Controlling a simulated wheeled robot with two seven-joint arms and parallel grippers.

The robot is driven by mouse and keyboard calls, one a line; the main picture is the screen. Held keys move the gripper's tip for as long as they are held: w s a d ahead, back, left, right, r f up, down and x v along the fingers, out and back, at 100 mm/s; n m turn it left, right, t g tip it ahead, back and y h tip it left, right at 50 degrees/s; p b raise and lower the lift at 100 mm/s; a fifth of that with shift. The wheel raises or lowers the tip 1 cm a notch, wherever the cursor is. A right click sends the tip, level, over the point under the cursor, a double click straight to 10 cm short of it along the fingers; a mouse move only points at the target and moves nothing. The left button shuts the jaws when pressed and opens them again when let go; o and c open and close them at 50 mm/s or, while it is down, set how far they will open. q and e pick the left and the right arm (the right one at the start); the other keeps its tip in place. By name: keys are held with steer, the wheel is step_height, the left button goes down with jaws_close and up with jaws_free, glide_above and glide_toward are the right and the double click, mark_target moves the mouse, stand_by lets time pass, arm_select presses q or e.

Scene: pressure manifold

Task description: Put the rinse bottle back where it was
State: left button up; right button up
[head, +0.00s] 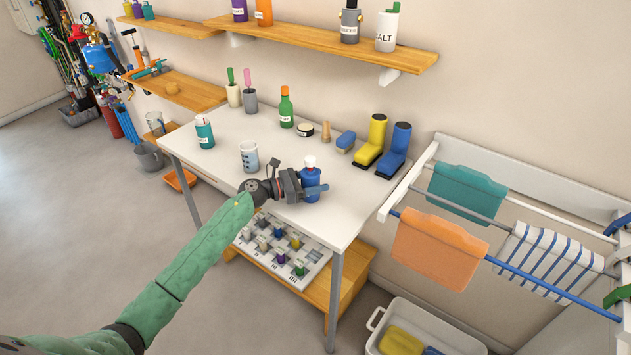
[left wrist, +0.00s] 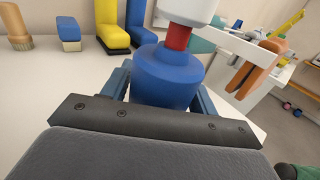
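A blue bottle with a red neck and white cap (head: 310,163) is upright near the front right of the white table (head: 225,122). No label is readable on it, so I cannot confirm it is the rinse bottle. My left gripper (head: 314,190) is around its body, with one blue finger on each side. In the left wrist view the bottle (left wrist: 168,78) fills the space between the fingers (left wrist: 165,95), which look pressed against it. Whether its base touches the table is unclear. My right gripper is not in view.
A drying rack (head: 480,215) is right. Tabletop around the bottle is clear.

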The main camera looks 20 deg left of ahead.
arm_select(q)
steer(key=shift+o, duration=1.1)
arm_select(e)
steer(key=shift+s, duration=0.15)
arm_select(q)
steer(key=shift+r, duration=0.2)
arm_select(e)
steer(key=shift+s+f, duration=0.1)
arm_select(q)
steer(key=shift+a+f, duration=0.1)
steer(key=shift+f, duration=0.05)
steer(key=shift+s+a, duration=0.25)
steer(key=b+v, duration=0.4)
steer(key=v, duration=0.6)
steer(key=shift+s+a, duration=0.35)
steer(key=shift+a, duration=0.1)
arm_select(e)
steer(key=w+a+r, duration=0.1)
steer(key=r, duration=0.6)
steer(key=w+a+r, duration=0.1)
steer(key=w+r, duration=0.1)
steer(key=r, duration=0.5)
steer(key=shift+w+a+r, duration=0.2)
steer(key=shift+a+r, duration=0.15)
arm_select(q)
steer(key=shift+a, duration=0.1)
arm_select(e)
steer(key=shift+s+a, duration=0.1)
